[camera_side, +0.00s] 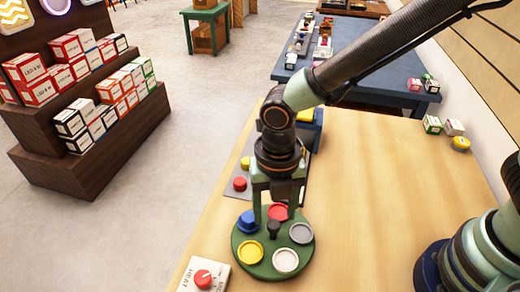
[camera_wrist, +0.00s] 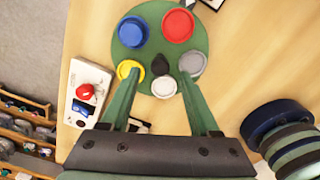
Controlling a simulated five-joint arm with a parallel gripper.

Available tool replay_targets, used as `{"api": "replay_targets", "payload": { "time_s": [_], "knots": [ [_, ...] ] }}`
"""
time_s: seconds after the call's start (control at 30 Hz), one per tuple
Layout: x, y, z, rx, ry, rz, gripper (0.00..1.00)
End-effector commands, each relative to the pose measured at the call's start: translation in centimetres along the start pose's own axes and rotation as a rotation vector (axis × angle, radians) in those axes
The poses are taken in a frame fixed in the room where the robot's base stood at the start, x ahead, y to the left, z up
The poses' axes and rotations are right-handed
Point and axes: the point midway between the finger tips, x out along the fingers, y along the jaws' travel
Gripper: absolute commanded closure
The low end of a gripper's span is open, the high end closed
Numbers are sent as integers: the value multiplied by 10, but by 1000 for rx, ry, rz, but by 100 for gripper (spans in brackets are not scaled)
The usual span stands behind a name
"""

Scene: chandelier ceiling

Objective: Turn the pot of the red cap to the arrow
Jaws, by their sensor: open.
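A round green turntable (camera_side: 240,240) carries blue, red, yellow, white and grey round pots. The red pot (camera_side: 277,212) is at its far side, partly behind my gripper; the wrist view shows it whole (camera_wrist: 178,25). The blue pot (camera_side: 248,222) looks taller, as if capped. A dark knob (camera_side: 273,230) stands on the turntable; it also shows in the wrist view (camera_wrist: 160,65). My gripper (camera_wrist: 160,76) is open, its fingers apart on either side of the knob and not visibly touching it. A red cap (camera_side: 240,184) sits on a grey board behind. I cannot make out the arrow.
A yellow cap (camera_side: 245,162) is near the red cap. A white box with a red dial (camera_side: 203,278) stands at the table's front left; it also shows in the wrist view (camera_wrist: 85,92). Small boxes (camera_side: 442,126) are at the back right. The table's right middle is clear.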

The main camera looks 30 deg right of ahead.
Motion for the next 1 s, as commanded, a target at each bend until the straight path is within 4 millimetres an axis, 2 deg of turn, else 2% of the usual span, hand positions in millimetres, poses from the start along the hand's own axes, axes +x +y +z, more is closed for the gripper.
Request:
{"api": "replay_targets", "payload": {
  "time_s": [0.03,0.2,0.43,0.6,1.0],
  "knots": [
    [-12,2,1,0,-3,6,38],
    [-48,1,0,-1,-3,7,38],
    [-83,1,0,-1,-2,4,38],
    [-94,0,0,-2,0,1,38],
    [-97,-2,2,30,-3,6,38]
  ]
}}
